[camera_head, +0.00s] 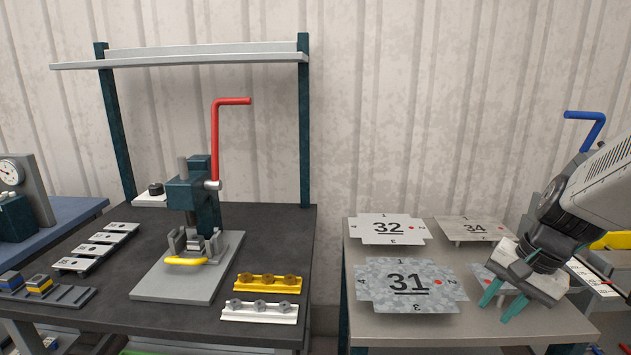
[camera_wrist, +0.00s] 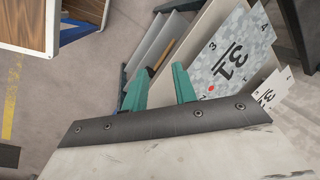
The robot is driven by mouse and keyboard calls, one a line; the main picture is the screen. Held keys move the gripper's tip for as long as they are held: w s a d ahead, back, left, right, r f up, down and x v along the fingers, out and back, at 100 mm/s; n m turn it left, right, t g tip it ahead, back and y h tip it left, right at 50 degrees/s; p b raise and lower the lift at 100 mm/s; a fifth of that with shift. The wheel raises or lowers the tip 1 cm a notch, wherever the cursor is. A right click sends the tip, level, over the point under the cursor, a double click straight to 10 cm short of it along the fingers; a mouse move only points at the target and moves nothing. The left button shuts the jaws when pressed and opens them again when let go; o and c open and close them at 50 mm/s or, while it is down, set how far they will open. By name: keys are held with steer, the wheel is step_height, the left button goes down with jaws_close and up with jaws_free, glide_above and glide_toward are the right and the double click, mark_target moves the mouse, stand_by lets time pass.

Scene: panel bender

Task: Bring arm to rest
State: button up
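My gripper (camera_head: 503,293) is at the right in the head view, above the right table (camera_head: 425,329). Its two teal fingers are spread apart, and nothing shows between them. In the wrist view the fingers (camera_wrist: 160,85) also stand apart and empty. My arm comes in from the right edge of the head view. The gripper is just right of the metal sheet marked 31 (camera_head: 405,284), which lies flat on the table. It partly hides another sheet (camera_head: 484,274) behind it.
Sheets marked 32 (camera_head: 388,228) and 34 (camera_head: 472,228) lie at the back of the right table. A dark table (camera_head: 90,317) on the left bears a press with a red lever (camera_head: 215,140). A blue lever (camera_head: 590,130) stands behind my arm. The wrist view shows a wooden-sided cabinet (camera_wrist: 33,20).

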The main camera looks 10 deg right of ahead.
steer(key=s+a+r+n+h, duration=0.1)
steer(key=s+a+r+n, duration=0.2)
steer(key=s+a+n, duration=0.2)
steer(key=s+a+r+n+h, duration=0.1)
steer(key=s+a+r+n, duration=0.3)
steer(key=a, duration=0.4)
steer(key=shift+s+a+r+n+g, duration=0.3)
steer(key=shift+s+a+n+g, duration=0.1)
steer(key=shift+s+n, duration=0.45)
